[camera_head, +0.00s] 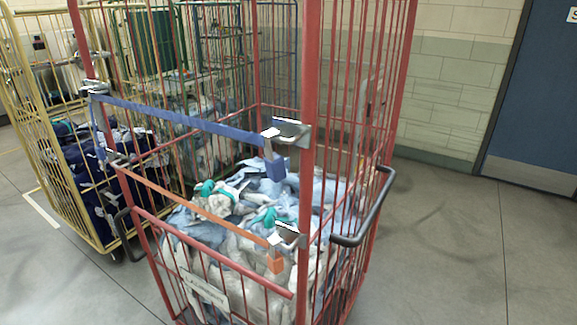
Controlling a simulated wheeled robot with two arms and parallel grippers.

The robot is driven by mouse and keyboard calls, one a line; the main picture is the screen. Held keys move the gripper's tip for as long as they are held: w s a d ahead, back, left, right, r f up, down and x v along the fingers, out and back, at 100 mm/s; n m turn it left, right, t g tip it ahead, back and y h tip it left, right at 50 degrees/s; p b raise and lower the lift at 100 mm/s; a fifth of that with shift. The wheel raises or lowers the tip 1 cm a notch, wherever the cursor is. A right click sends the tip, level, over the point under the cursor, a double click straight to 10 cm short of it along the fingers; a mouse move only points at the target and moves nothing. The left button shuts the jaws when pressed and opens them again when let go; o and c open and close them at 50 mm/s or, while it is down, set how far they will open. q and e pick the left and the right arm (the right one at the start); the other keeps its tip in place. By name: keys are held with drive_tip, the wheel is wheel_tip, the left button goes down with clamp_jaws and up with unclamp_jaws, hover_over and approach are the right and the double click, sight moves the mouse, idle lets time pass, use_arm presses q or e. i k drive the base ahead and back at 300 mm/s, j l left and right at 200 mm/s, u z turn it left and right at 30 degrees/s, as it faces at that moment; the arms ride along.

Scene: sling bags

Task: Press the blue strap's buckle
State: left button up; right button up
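A blue strap (180,117) runs across the upper front opening of a red cage cart (310,150), from the left post to the right post. Its grey metal buckle (286,132) sits at the right post, and a short blue strap end (275,168) hangs below it. An orange strap (190,203) crosses lower down, with its own metal buckle (287,237) at the right post and a hanging orange end (276,263). Neither of my grippers shows in the head view.
The red cart holds crumpled blue and white cloth bags (240,262). Black handles (366,225) stick out from its sides. A yellow cage cart (52,170) with dark bags stands close on the left. The floor (460,245) on the right is clear, before a blue door (540,95).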

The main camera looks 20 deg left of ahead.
sight(82, 93)
drive_tip(key=u, duration=1.6)
drive_tip(key=i+j, duration=0.2)
drive_tip(key=j, duration=0.25)
drive_tip(key=i+j, duration=0.2)
drive_tip(key=j, duration=0.2)
drive_tip(key=i+j+u, duration=0.1)
drive_tip(key=i+j, duration=0.15)
drive_tip(key=j, duration=0.2)
drive_tip(key=i+j, duration=0.2)
drive_tip(key=j, duration=0.2)
drive_tip(key=i+j, duration=0.2)
drive_tip(key=j, duration=0.2)
drive_tip(key=j+u, duration=0.05)
